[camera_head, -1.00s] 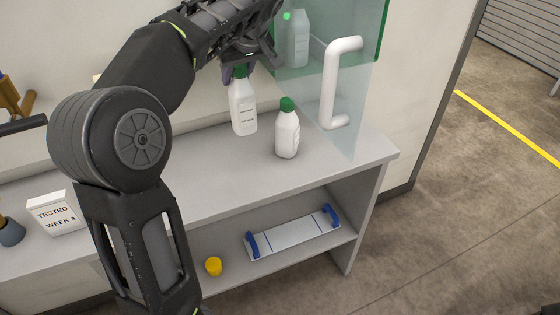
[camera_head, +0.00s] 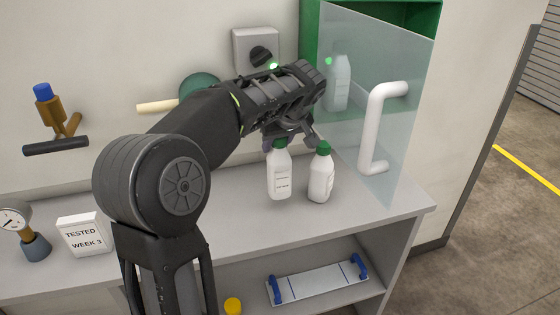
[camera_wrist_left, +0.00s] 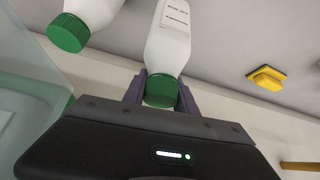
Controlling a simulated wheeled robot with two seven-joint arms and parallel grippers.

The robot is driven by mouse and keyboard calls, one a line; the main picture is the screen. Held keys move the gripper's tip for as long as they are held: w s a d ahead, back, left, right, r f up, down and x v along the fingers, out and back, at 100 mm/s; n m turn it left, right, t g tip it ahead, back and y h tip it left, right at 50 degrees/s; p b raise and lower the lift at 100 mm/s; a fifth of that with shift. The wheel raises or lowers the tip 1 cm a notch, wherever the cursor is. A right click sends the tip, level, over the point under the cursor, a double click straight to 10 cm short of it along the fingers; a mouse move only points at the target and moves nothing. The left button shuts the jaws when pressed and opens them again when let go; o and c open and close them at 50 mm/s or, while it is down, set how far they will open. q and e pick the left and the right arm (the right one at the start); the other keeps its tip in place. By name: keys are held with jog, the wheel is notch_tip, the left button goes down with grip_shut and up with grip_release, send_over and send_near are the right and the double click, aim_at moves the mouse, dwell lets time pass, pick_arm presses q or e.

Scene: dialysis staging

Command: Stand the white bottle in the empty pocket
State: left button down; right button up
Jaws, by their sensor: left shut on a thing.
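My left gripper (camera_head: 291,138) is shut on the green cap of a white bottle (camera_head: 279,178), which hangs upright below it. The held bottle also shows in the left wrist view (camera_wrist_left: 168,45), its cap between the two fingers. I cannot tell whether its base touches the grey counter. A second white bottle (camera_head: 321,178) with a green cap stands close to its right. A third, pale bottle (camera_head: 338,88) shows behind the glass door of a green cabinet. I cannot make out an empty pocket. My right gripper is not in view.
The glass door (camera_head: 398,140) with its white handle (camera_head: 374,125) stands in front of the green cabinet (camera_head: 424,16). A "TESTED WEEK 3" sign (camera_head: 84,235) and a gauge (camera_head: 16,220) are at left. The counter (camera_head: 235,220) is bare before the bottles.

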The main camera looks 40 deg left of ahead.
pick_arm(q)
jog(key=shift+f, duration=0.2)
jog(key=shift+f, duration=1.9)
jog(key=shift+f, duration=0.2)
jog(key=c, duration=1)
grip_release()
jog(key=shift+r, duration=0.1)
jog(key=shift+r, duration=0.1)
jog(key=v, duration=1.2)
jog(key=shift+b, duration=0.35)
